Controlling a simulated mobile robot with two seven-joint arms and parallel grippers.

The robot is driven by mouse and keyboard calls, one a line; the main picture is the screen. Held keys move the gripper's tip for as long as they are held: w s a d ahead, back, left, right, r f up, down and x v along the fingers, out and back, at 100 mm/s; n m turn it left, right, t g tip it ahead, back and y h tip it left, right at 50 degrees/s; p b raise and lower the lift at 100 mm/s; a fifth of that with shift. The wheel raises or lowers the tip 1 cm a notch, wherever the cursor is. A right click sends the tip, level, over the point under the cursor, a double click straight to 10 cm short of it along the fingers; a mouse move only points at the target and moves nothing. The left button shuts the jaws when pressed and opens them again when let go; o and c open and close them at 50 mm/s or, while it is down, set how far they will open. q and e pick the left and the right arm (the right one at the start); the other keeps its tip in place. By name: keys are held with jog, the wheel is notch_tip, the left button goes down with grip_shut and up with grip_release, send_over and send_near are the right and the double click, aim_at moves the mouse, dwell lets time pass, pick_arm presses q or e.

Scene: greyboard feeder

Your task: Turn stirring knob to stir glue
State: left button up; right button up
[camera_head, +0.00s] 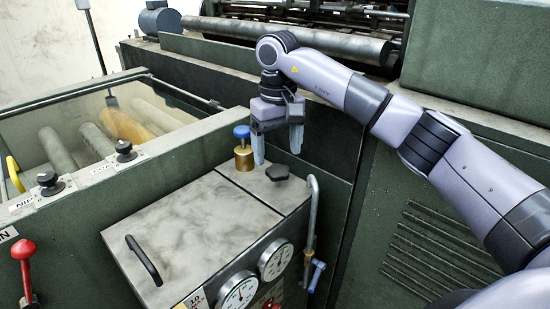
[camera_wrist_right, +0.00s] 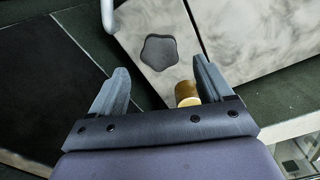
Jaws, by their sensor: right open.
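A black star-shaped knob (camera_head: 277,172) sits on the top of the grey metal box, near its far right corner. It also shows in the right wrist view (camera_wrist_right: 160,52), roughly centred ahead of the fingers. My right gripper (camera_head: 278,148) is open and empty, with its fingers pointing down above and slightly behind the knob, apart from it. A blue-topped brass fitting (camera_head: 243,154) stands left of the gripper, close to one finger. In the right wrist view, its brass part (camera_wrist_right: 186,92) shows partly hidden behind the right finger. My left gripper is not in view.
A green trough with rollers (camera_head: 57,150) lies left. A green machine wall stands behind and right.

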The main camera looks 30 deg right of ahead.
aim_at(278, 168)
jog(key=shift+f, duration=2)
jog(key=c, duration=1.1)
jog(key=shift+o, duration=0.3)
jog(key=shift+w+m+p, duration=0.1)
jog(key=shift+m+p, duration=0.35)
jog(key=shift+m, duration=1.15)
jog(key=o, duration=1)
jog(key=shift+o, duration=0.2)
jog(key=shift+r+b, duration=0.3)
jog(key=shift+r, duration=3.35)
